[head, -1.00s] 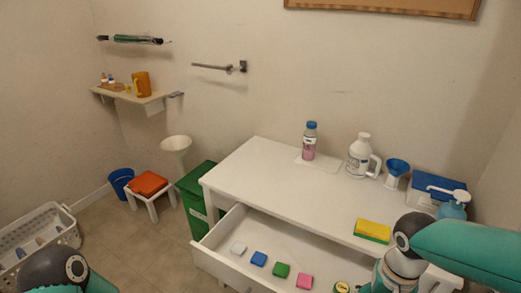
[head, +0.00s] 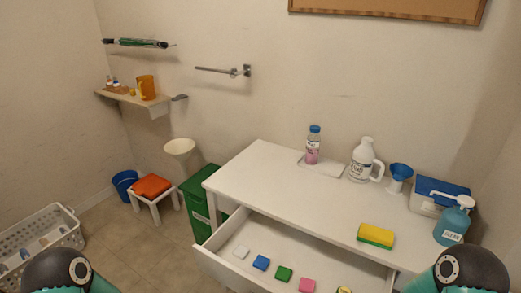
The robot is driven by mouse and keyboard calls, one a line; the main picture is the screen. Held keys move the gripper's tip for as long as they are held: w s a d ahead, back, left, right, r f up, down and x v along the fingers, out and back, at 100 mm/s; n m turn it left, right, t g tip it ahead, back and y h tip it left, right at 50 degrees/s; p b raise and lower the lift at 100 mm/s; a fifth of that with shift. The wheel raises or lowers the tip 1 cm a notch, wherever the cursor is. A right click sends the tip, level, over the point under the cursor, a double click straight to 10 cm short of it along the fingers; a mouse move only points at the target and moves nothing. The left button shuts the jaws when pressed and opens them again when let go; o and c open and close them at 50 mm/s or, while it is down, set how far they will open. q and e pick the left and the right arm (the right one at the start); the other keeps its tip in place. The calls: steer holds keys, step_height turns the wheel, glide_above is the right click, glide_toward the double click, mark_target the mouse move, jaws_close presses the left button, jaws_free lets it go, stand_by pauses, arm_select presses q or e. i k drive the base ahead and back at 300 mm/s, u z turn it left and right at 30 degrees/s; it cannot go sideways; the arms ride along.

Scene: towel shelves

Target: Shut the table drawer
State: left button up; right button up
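The white table (head: 290,185) stands along the back wall at the right of the head view. Its drawer (head: 222,273) is pulled out toward me, and its front panel runs down past the bottom edge of the view. Inside lie a white block (head: 241,252), a blue block (head: 261,262), a green block (head: 284,273), a pink block (head: 307,285) and a small yellow-topped item (head: 344,290) cut by the edge. Parts of both my arms show at the bottom corners. Neither gripper is in view.
On the tabletop are a yellow-green sponge (head: 375,236), a pink bottle (head: 313,146), a white jug (head: 362,160), a blue funnel (head: 399,177), a blue-lidded box (head: 433,194) and a pump bottle (head: 453,222). A green bin (head: 199,204) stands left of the table. Floor is clear left of the drawer.

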mark_target(331, 266)
steer(key=z, duration=1.2)
steer(key=k, duration=0.5)
steer(key=u, duration=0.15)
